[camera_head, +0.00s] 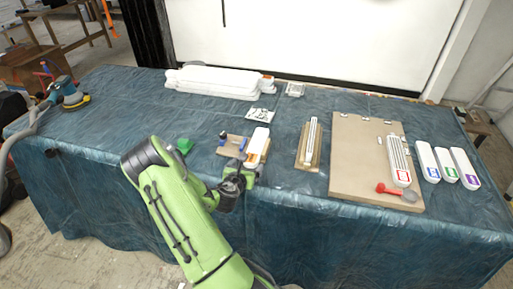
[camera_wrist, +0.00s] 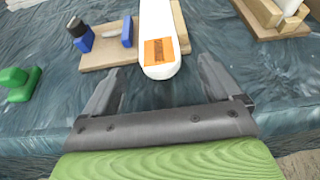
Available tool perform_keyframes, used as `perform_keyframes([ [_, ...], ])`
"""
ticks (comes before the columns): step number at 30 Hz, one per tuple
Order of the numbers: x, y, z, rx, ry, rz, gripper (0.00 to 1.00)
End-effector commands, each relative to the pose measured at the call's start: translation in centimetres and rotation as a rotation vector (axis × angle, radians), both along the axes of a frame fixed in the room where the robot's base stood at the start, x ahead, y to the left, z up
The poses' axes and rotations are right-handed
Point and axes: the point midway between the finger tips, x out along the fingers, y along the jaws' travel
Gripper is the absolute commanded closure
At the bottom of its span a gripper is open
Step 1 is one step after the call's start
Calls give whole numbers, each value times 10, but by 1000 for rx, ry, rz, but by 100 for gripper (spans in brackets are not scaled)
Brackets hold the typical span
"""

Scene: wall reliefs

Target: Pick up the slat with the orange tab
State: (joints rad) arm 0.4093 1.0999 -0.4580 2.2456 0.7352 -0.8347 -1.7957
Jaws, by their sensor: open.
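The slat with the orange tab (camera_head: 256,148) is a long white piece with a rounded end and an orange label near that end. It lies on a small wooden board (camera_head: 229,151) at the table's near middle. In the wrist view the slat (camera_wrist: 158,24) points toward me, its orange tab (camera_wrist: 159,51) just beyond my fingers. My gripper (camera_wrist: 160,85) is open and empty, its two fingers apart on either side of the line of the slat, with the rounded end ahead of the gap. In the head view my gripper (camera_head: 240,172) is at the slat's near end.
Blue clamps (camera_wrist: 84,40) and a green block (camera_wrist: 15,84) are left of the slat. A wooden fixture (camera_wrist: 275,14) is to the right. A large board (camera_head: 355,160), with a red-handled tool (camera_head: 395,192), and several labelled slats (camera_head: 449,166) lie farther right. White slats (camera_head: 215,80) are stacked behind.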

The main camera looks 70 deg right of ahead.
Motion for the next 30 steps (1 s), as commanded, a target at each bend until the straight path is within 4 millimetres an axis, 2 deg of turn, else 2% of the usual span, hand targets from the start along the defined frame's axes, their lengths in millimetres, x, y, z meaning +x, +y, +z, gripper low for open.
perform_keyframes([
  [6,6,-37,-14,0,-4,-5,8],
  [9,8,-44,-17,0,-2,-2,8],
  [14,8,-43,-17,1,-1,0,8],
  [17,8,-43,-17,1,-1,0,21],
  [26,8,-43,-17,1,0,-1,67],
  [30,8,-43,-17,-1,-1,-1,69],
])
